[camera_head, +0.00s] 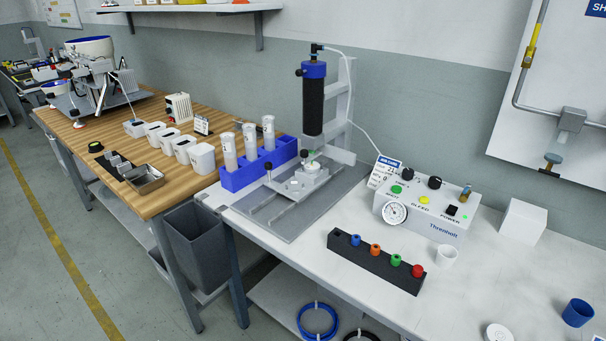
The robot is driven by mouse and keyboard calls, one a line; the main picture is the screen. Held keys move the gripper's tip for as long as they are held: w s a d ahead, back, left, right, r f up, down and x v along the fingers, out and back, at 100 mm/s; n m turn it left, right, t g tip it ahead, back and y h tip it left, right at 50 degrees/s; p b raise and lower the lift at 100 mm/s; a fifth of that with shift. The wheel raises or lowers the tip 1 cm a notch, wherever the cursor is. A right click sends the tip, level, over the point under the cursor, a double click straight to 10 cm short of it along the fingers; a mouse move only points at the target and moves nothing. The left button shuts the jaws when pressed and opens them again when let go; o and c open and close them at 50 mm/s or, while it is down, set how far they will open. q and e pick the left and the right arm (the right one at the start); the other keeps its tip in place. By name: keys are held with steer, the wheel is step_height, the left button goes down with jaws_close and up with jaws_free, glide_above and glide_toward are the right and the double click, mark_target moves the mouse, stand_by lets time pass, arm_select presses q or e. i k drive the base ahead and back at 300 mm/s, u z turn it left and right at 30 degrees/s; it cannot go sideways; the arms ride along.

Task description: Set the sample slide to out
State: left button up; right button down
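The sample slide (294,186) is a light grey plate on two rails (262,206) of the grey base plate (312,217). It sits toward the rear end of the rails, near and partly below the black cylinder with blue cap (313,101). The rails run bare toward the front left. A small black knob (268,166) stands on a thin post at the slide's left side. A white round piece with a green spot rests at the slide's rear. Neither of my grippers is in view.
A blue rack (244,177) with clear tubes stands close to the left of the slide. The control box (427,214) with gauge and knobs is at the right. A black strip (374,262) with coloured caps lies in front of it.

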mark_target(297, 188)
steer(key=u, duration=1.7)
steer(key=i, duration=0.6)
steer(key=z, duration=2.75)
